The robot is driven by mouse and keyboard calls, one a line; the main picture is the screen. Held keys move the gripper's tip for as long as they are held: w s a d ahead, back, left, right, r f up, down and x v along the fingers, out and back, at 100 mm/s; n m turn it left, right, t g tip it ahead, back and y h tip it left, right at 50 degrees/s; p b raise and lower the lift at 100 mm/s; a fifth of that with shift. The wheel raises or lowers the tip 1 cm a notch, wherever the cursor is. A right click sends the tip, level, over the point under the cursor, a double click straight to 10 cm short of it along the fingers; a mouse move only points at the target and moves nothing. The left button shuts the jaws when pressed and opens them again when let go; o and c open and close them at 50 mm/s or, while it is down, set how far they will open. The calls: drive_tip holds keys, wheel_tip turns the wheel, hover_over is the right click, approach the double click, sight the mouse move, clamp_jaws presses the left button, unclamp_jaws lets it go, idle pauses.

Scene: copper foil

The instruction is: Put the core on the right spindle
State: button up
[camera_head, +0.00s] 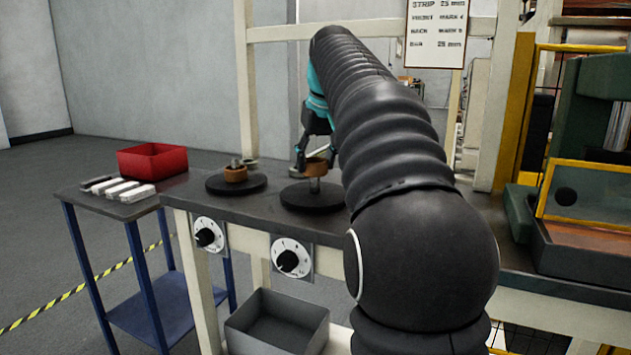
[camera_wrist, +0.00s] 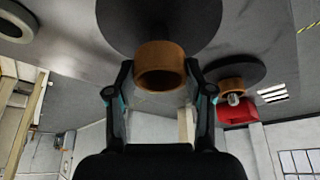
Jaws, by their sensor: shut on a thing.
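The core (camera_head: 316,166), a short orange-brown ring, is between the fingers of my gripper (camera_head: 312,155), which is shut on it. In the head view the core is at or just above the top of the right spindle (camera_head: 315,186). I cannot tell whether the post's tip is inside the ring. In the wrist view the core (camera_wrist: 160,66) sits between both fingertips (camera_wrist: 158,88), with the black disc (camera_wrist: 160,22) behind it. My arm hides the gripper's right side in the head view.
The left spindle's disc (camera_head: 250,187) carries a similar ring (camera_head: 235,174) around its post. A red bin (camera_head: 152,161) and several pale bars (camera_head: 130,192) lie on the side table. Two dials (camera_head: 291,261) face the bench front, with a grey bin (camera_head: 277,322) below.

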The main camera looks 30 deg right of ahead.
sight(316, 173)
drive_tip(key=shift+f+b, duration=0.6)
drive_tip(key=shift+f, duration=1.4)
drive_tip(key=shift+f, duration=0.2)
drive_tip(key=o, duration=0.8)
drive_tip(key=shift+c, duration=0.2)
drive_tip(key=shift+r, duration=0.1)
drive_tip(key=shift+s+r, duration=0.1)
drive_tip(key=shift+r, duration=0.45)
drive_tip(key=p+v, duration=0.3)
drive_tip(key=v, duration=0.8)
